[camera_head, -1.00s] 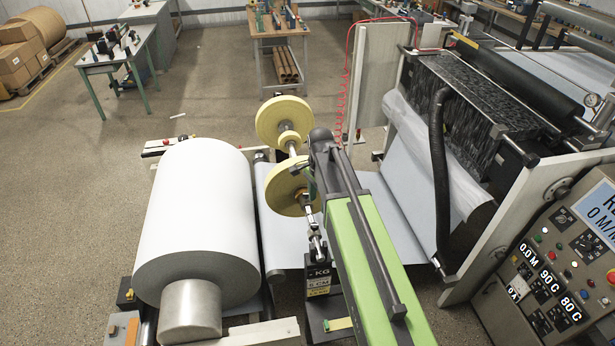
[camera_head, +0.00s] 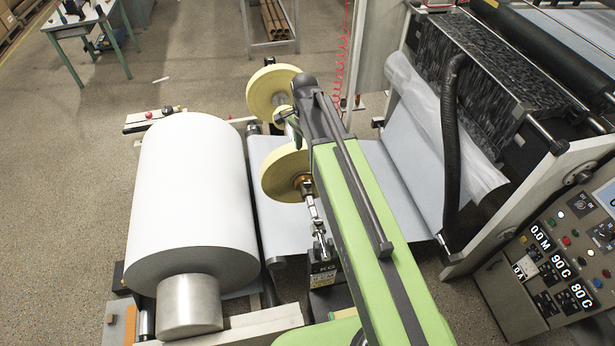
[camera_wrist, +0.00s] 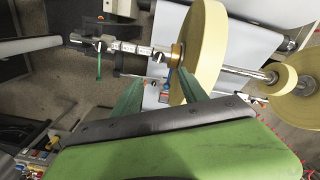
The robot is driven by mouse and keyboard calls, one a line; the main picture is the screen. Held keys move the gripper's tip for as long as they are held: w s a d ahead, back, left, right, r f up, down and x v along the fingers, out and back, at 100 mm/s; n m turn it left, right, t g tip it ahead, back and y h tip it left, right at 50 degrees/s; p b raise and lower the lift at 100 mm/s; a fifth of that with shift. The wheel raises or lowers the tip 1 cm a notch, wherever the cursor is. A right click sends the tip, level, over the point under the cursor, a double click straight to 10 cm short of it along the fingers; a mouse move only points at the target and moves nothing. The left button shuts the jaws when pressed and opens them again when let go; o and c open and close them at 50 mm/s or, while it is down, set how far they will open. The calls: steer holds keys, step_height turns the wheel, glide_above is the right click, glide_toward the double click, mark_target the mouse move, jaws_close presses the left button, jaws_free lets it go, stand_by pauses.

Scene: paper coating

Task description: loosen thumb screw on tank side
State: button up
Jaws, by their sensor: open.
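I cannot make out for certain which part is the thumb screw or the tank. My gripper (camera_wrist: 160,77) is open in the wrist view, its two green fingers apart and nothing seen between them. Just beyond the fingertips is a metal shaft (camera_wrist: 128,47) with a brass-coloured collar (camera_wrist: 176,56) and a small dark knob (camera_wrist: 158,57). A yellow disc (camera_wrist: 207,50) sits on the shaft close to the right finger.
A large white paper roll (camera_head: 193,190) stands to the left. A control panel (camera_head: 560,265) and a machine with a black hose (camera_head: 450,150) are on the right. A second yellow disc (camera_head: 268,88) is farther back. Open floor (camera_head: 70,180) lies to the far left.

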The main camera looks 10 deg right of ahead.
mark_target(307, 183)
steer(key=f+b, duration=1.7)
steer(key=shift+d+f, duration=0.25)
steer(key=shift+d, duration=0.1)
steer(key=shift+r, duration=0.1)
steer(key=shift+c, duration=0.4)
